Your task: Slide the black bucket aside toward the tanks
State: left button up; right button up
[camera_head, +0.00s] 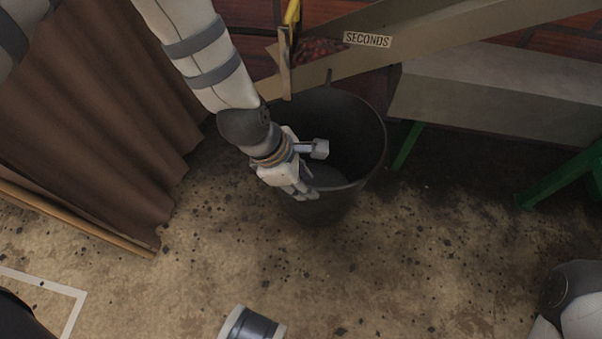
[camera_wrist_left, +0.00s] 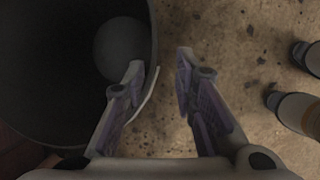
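The black bucket (camera_head: 322,212) stands upright on the floor below a wooden chute in the head view. My left gripper (camera_head: 314,172) is at its near rim, one finger over the inside and the other outside. In the left wrist view the bucket (camera_wrist_left: 50,75) fills the left side. There the left gripper (camera_wrist_left: 160,78) is open, with the rim passing between its fingers and a visible gap on the outer side. Whether a finger touches the wall I cannot tell. No tank is clearly identifiable. My right gripper is not in view.
The chute (camera_head: 450,38), labelled SECONDS, passes just behind and above the bucket. A grey trough-like box (camera_head: 500,95) on green legs (camera_head: 562,178) stands to the right. A brown curtain (camera_head: 95,110) hangs left.

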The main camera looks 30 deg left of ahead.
aim_at(326, 197)
pick_arm(q)
jog(key=shift+w+d+r+n, duration=0.1)
jog(key=shift+w+r+n, duration=0.25)
jog(key=shift+w, duration=0.3)
jog(key=b+x, duration=0.5)
jog(key=x, duration=0.6)
jog(key=shift+w+d+f+b, duration=0.15)
jog(key=shift+w+f+b, duration=0.05)
jog(key=shift+f+b, duration=0.25)
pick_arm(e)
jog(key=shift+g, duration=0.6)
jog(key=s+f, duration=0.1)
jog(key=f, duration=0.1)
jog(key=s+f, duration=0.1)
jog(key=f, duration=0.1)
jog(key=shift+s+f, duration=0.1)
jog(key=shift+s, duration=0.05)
pick_arm(q)
grip_shut()
